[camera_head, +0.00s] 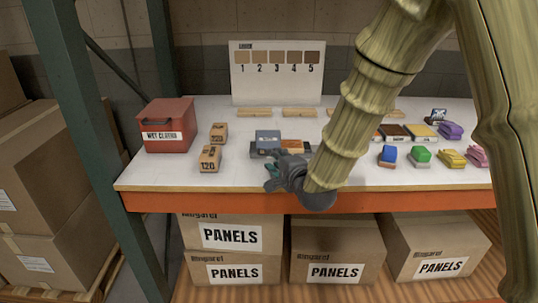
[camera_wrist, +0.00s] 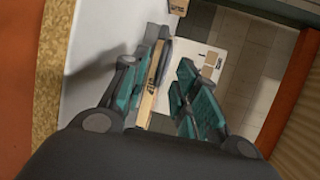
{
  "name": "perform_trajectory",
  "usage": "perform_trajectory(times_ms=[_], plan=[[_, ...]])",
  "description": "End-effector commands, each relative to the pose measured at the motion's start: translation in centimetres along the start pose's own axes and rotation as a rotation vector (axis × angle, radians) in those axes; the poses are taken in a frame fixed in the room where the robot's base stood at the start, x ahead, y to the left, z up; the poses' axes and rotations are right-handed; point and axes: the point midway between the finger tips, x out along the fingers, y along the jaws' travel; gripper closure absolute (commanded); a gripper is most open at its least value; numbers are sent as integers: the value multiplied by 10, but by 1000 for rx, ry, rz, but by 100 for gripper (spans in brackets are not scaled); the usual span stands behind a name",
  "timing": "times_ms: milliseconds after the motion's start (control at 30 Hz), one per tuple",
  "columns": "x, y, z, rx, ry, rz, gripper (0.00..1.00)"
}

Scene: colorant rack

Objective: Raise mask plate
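My gripper (camera_head: 274,178) is low at the front middle of the white shelf, just in front of a grey-blue block (camera_head: 268,137) and an orange-brown flat piece (camera_head: 293,144). In the wrist view, my gripper (camera_wrist: 171,80) has its teal-padded fingers apart. A narrow tan piece with dark print (camera_wrist: 151,98) shows between them, close along the left finger. I cannot tell whether it touches that finger, or whether it is the mask plate. No thing in view is clearly marked as the mask plate. My arm hides part of the shelf's middle.
A red bin (camera_head: 167,127) and small cardboard boxes (camera_head: 210,158) stand at left. A swatch board (camera_head: 277,73) stands at the back. Colored blocks (camera_head: 420,155) stand at right. The orange shelf edge (camera_head: 230,202) runs below my gripper; a green post (camera_head: 75,90) rises at left.

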Motion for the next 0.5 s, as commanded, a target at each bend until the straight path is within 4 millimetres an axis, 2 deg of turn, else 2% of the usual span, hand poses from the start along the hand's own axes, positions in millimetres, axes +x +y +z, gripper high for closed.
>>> perform_trajectory(times_ms=[200, 500], plan=[[30, -1, 0, -3, 0, -1, 70], [46, 0, 0, -1, 1, -1, 70]])
